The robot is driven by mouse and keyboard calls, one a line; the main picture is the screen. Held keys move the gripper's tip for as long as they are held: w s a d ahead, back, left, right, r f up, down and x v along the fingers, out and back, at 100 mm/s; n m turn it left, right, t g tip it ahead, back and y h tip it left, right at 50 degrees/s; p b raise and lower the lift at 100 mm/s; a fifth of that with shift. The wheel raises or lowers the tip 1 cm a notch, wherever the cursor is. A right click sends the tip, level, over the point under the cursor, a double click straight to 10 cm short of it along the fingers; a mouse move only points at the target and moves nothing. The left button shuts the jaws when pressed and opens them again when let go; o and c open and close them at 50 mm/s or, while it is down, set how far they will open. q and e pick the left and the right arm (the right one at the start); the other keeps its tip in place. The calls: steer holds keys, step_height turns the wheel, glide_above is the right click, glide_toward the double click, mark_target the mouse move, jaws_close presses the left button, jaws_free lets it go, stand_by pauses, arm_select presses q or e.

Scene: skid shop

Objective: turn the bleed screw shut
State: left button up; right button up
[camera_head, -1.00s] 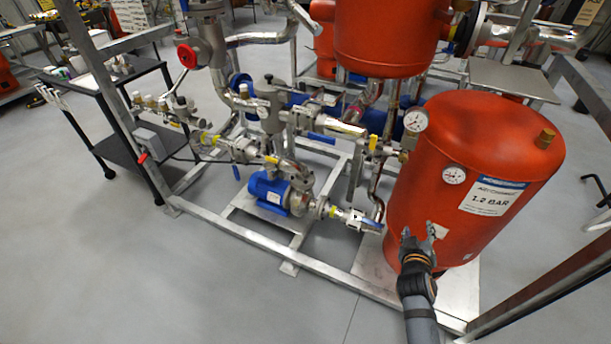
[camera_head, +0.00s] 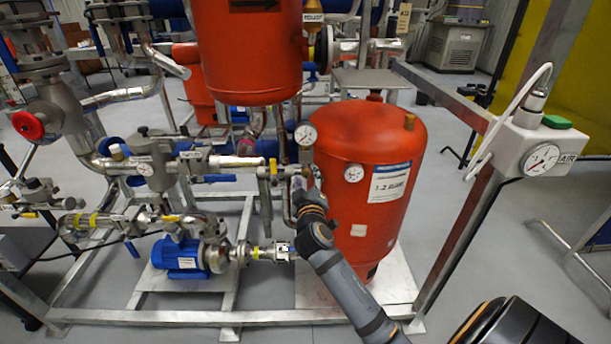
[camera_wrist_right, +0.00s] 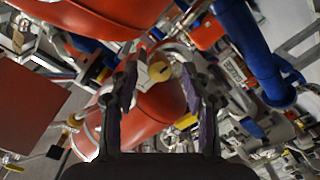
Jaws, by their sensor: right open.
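My right gripper (camera_head: 308,185) is in front of the pipework left of the red expansion vessel (camera_head: 372,220), below a round pressure gauge (camera_head: 305,134). In the right wrist view the gripper (camera_wrist_right: 158,88) has its two fingers apart with nothing held. A pale fitting with a yellowish round face (camera_wrist_right: 157,71) appears between and beyond the fingertips. I cannot tell whether it is the bleed screw or how far off it is. The screw is not clearly identifiable in the head view, where my gripper hides part of the fittings. My left gripper is not in view.
A yellow-handled valve (camera_head: 273,167) is close left of my right gripper. A blue pump (camera_head: 180,256) sits low on the steel frame (camera_head: 130,317). A white gauge box (camera_head: 530,155) is on the right post.

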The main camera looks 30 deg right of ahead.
steer(key=shift+w+d, duration=0.35)
steer(key=shift+w, duration=0.25)
steer(key=shift+c, duration=0.2)
jaws_close()
